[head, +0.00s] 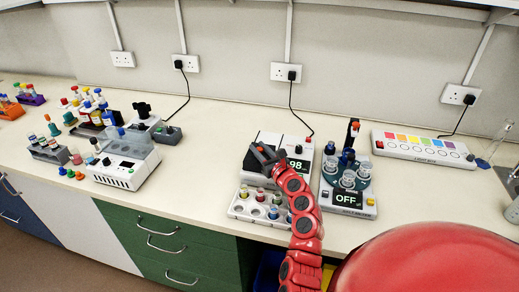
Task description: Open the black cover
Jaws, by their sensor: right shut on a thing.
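The white heating device (298,146) stands near the middle of the bench, with a display that partly shows "98". The black cover (251,162) is a dark panel at the device's left side, largely hidden by my gripper. My right gripper (264,153) comes in from below on the red arm and is shut at the cover. The exact contact and how far the cover is tilted are too small to tell. My left gripper is not in view.
A tube rack (240,209) stands in front of the device, under my arm. A device showing "OFF" (347,198) with a carousel is close on the right. A clear-lidded white machine (118,171) stands left. Bare bench (205,150) lies between.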

